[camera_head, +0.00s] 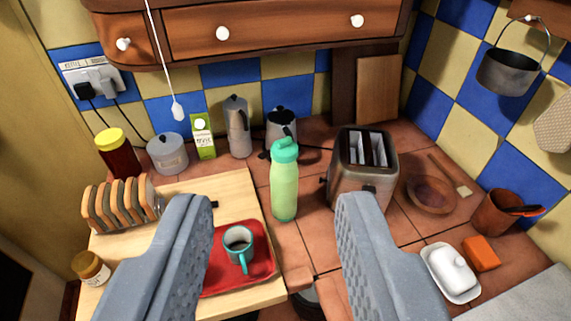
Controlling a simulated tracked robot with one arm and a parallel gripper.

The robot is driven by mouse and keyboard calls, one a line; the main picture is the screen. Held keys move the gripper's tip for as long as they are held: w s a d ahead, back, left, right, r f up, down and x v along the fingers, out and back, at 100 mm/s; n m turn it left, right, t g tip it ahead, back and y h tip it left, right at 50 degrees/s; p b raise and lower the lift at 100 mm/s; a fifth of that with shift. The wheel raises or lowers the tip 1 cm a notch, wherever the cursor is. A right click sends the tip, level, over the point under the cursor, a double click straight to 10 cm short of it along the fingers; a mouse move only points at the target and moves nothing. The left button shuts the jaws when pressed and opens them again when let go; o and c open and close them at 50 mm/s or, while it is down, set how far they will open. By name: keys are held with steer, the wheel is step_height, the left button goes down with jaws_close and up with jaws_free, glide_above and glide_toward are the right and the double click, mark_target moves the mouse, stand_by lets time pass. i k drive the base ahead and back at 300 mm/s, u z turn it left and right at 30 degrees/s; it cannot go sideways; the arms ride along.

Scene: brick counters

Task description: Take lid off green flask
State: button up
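The green flask (284,190) stands upright on the tiled counter, just right of the wooden board. Its darker green lid (285,152) sits on top, with a loop at the upper right. My gripper (272,210) shows as two grey fingers at the lower left and lower right, spread wide apart. It is open, and I see nothing held in it. The flask shows in the gap between the fingers, farther off, and neither finger appears to touch it.
A toaster (361,170) stands close right of the flask. A kettle (282,125) and moka pot (238,130) are behind. A red tray (262,271) with a teal mug (238,246) is in front at left. A drawer cabinet (285,28) overhangs the back.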

mark_target(284, 151)
steer(key=k, duration=1.05)
steer(key=u, duration=0.85)
steer(key=i, duration=1.9)
steer(key=z, duration=0.45)
